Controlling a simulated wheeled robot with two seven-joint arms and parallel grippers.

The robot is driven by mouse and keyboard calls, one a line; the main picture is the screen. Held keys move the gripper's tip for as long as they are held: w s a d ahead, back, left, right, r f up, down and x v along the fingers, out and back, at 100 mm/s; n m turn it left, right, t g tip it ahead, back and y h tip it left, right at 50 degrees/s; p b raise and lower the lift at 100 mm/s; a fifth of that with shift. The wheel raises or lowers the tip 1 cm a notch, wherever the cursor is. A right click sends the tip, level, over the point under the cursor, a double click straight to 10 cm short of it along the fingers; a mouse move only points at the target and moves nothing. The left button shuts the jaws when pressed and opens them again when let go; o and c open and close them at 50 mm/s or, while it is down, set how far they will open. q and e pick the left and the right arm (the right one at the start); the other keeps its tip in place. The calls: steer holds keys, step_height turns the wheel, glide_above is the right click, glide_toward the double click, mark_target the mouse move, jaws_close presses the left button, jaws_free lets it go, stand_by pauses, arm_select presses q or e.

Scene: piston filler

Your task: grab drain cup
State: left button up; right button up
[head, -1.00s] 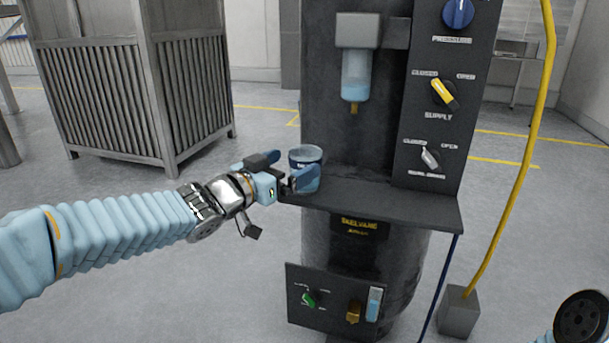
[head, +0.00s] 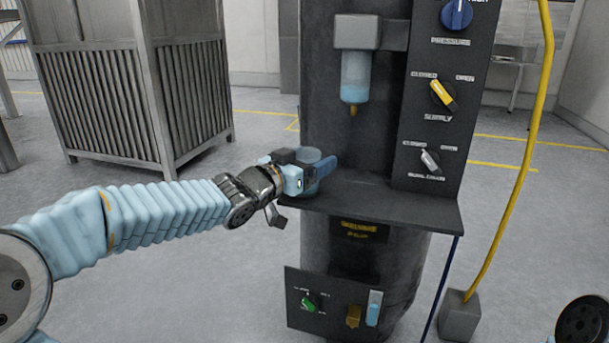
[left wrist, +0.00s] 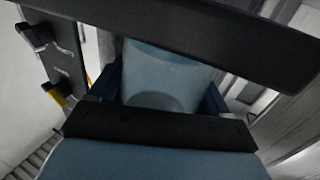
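The drain cup (head: 317,157) is a small light-blue cup at the left end of the machine's black shelf (head: 400,202). The gripper's blue fingers lie on either side of the cup. In the left wrist view, the cup (left wrist: 165,75) fills the space between the two blue fingers, which appear to press on its sides. Whether its base touches the shelf is hard to tell. My right gripper is out of view; only a dark round arm part shows at the lower right.
The filter bowl (head: 354,78) hangs above the shelf, right of the cup. A panel (head: 432,120) with several knobs stands at the right. A yellow hose (head: 515,170) runs down to a grey block (head: 459,315). A slatted metal cabinet (head: 135,95) stands at left.

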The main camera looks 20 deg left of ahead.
arm_select(q)
steer(key=shift+c, duration=1.4)
